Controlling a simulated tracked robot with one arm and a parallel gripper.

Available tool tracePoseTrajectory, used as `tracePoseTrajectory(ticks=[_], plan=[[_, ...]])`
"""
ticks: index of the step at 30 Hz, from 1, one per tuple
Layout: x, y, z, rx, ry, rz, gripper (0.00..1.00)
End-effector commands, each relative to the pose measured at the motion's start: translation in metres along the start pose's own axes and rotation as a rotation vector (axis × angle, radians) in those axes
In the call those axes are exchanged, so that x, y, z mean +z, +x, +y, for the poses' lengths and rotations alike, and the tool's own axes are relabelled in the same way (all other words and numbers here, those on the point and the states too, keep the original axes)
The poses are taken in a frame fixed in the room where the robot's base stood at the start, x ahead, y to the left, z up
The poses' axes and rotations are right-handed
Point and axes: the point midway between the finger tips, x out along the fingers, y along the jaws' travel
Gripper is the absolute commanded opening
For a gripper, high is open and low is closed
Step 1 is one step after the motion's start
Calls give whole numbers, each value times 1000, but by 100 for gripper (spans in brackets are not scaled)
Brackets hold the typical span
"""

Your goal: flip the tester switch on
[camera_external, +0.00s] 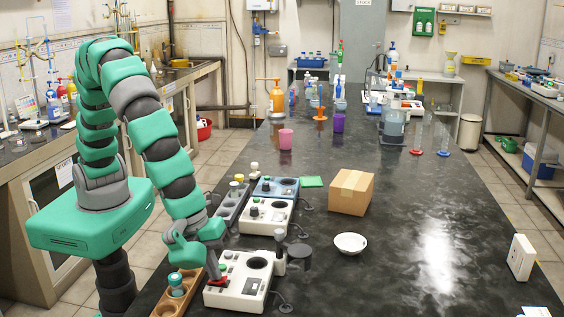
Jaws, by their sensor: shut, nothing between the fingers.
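A white bench tester (238,298) with a dark round well sits at the near left of the black bench. A small red part, which looks like its switch (218,282), shows on its left side. My gripper (214,272) points down over that left side, shut and empty, with its tip close to the red part. I cannot tell whether the tip touches it, or which way the switch is set. A second white device (266,217) and a blue one (276,187) stand behind it in a row.
A wooden rack (170,305) with a teal-lidded jar (176,284) stands just left of the tester. A dark round object (299,252), a white bowl (350,243) and a cardboard box (351,192) are to the right. The bench's right side is mostly clear.

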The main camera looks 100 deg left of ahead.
Motion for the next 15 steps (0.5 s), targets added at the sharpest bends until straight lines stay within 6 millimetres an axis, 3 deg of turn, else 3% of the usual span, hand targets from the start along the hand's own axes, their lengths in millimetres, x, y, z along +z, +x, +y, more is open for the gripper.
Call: tracePoseTrajectory(ticks=[1, 5, 15], plan=[[5, 6, 16, 40, 0, -24, 0], [5, -11, 11, 28, -1, -16, 0], [2, -79, 5, -1, -3, 4, 0]])
